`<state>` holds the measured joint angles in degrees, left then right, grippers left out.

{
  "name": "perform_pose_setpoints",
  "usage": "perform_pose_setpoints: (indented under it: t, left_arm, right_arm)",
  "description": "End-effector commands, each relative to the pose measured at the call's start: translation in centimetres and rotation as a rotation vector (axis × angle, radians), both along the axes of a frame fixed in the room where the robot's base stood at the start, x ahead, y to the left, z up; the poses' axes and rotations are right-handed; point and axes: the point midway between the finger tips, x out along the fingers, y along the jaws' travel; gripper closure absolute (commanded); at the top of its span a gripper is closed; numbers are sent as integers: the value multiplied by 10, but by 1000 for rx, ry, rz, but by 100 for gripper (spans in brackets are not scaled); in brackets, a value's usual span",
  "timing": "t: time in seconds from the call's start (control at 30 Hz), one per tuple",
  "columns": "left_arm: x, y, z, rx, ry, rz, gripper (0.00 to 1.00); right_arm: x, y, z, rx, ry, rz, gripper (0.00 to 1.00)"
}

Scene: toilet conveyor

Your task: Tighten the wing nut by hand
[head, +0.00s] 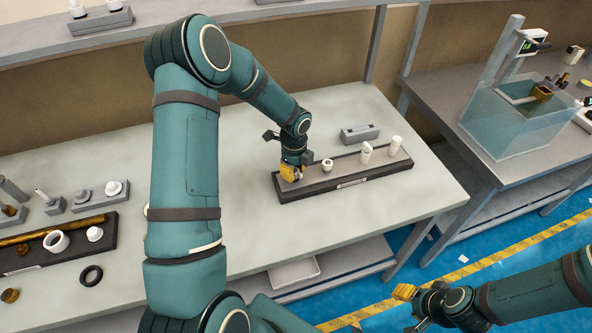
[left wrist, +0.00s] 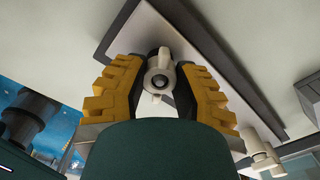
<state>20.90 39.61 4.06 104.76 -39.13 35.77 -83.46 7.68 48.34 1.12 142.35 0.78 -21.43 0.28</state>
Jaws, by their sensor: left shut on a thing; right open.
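The wing nut (left wrist: 159,62) is a pale, winged piece around a round grey stud end, seen between the fingers in the left wrist view. My left gripper (left wrist: 158,84), with yellow ribbed fingers, is shut on it. In the head view my left gripper (head: 291,173) is down at the left end of a dark rectangular base (head: 345,181) on the table, and hides the nut there. My right gripper (head: 411,305) is open and empty, over the floor at the lower right.
White fittings (head: 366,151) stand along the base to the right of my left gripper. A grey block (head: 360,133) lies behind it. A second tray of parts (head: 25,262) is at the left. A clear water tank (head: 510,122) stands on the right bench. The table's front middle is clear.

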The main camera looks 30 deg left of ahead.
Motion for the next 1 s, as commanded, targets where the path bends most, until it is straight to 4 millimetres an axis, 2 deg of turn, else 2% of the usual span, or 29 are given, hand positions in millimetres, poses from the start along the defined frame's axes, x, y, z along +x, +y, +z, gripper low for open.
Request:
perform_pose_setpoints:
  t: [0.53,1.0]
  left_arm:
    - [0,0,1,0,1,-367,100]
    - [0,0,0,0,1,-416,100]
  right_arm:
    - [0,0,24,0,0,0,53]
    - [0,0,27,0,0,0,53]
